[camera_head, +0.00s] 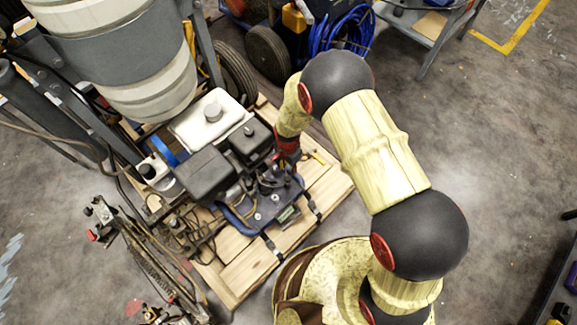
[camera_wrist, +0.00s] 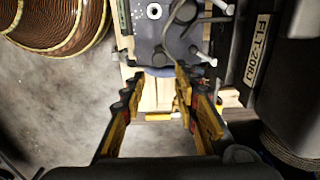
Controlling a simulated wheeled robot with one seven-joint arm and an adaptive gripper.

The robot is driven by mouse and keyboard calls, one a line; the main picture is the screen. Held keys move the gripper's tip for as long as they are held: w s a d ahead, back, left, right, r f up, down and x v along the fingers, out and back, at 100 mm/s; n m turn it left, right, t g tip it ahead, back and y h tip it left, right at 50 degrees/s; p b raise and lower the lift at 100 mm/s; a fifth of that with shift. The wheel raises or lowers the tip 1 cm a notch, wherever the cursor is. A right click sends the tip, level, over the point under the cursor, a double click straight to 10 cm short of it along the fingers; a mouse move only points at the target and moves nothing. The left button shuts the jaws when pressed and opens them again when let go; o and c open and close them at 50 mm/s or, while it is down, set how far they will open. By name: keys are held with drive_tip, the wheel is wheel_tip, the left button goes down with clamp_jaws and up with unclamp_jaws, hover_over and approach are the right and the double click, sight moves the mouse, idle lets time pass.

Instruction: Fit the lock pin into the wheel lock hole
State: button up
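My gripper (camera_wrist: 155,82) is open in the wrist view. Its two black-and-yellow fingers stand apart with no object clearly held between them. In the head view, my wrist reaches down beside the striper's engine (camera_head: 207,174), and the fingertips are hard to make out. Ahead of the fingers in the wrist view is a dark blue-grey machine plate (camera_wrist: 150,45) with a round bright ring (camera_wrist: 154,11). A metal pin-like part (camera_wrist: 206,59) shows by the right fingertip. I cannot tell whether it is the lock pin. I cannot pick out the wheel lock hole.
The line striper stands on a wooden pallet (camera_head: 246,275), with a large white tank (camera_head: 125,55) at upper left. Wheels (camera_head: 268,53), a blue hose coil (camera_head: 343,33) and a metal cart (camera_head: 440,30) are behind. A black labelled body (camera_wrist: 265,50) is close on the right.

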sight(288, 178)
drive_tip(key=shift+f+b, duration=2.95)
drive_tip(key=shift+f, duration=1.7)
drive_tip(key=shift+c, duration=1)
clamp_jaws()
